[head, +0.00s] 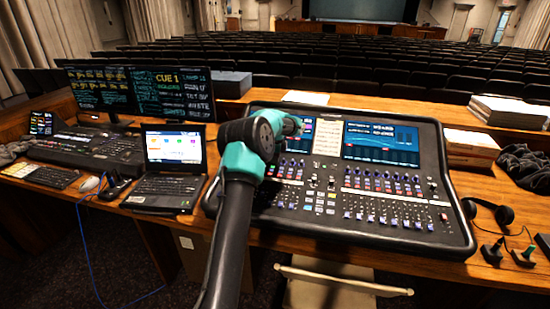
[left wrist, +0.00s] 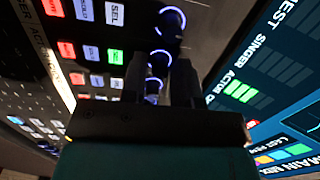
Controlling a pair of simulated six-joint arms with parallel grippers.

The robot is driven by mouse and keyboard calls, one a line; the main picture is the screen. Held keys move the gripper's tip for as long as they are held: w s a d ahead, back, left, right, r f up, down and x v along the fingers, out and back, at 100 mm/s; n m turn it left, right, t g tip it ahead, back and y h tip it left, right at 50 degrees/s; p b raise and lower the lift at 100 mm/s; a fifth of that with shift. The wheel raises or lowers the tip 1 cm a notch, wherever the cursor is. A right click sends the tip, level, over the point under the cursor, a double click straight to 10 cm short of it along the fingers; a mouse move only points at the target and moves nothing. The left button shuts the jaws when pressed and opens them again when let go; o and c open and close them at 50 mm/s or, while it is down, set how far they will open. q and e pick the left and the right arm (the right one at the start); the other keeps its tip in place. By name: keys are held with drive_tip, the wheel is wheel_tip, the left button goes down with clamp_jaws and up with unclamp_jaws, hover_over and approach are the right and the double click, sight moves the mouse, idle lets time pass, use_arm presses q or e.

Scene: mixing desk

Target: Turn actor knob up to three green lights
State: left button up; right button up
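The mixing desk (head: 340,205) stands on the wooden table, with rows of small knobs and two screens. My left gripper (left wrist: 159,82) reaches over its upper left part; in the head view my wrist hides the fingertips. In the left wrist view its two dark fingers stand close on either side of a knob (left wrist: 153,88) with a lit ring, seemingly shut on it. More ringed knobs (left wrist: 171,23) lie beyond. The desk's screen (left wrist: 275,80) shows SINGER and ACTOR labels. Green lights (left wrist: 241,91) are lit at ACTOR; they look like three, but are small. My right gripper is out of view.
Lit buttons (left wrist: 115,15) lie left of the knobs. A laptop (head: 172,165), monitors (head: 140,92) and a lighting console (head: 88,147) stand left of the desk. Headphones (head: 490,209) and stacked books (head: 470,148) lie right. A chair (head: 330,285) is in front.

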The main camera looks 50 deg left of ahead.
sight(276, 166)
use_arm(q)
wheel_tip(276, 166, up, 17)
drive_tip(key=s+d, duration=0.1)
drive_tip(key=d, duration=0.1)
drive_tip(key=shift+s, duration=0.25)
idle(0.3)
drive_tip(key=shift+d+r, duration=0.1)
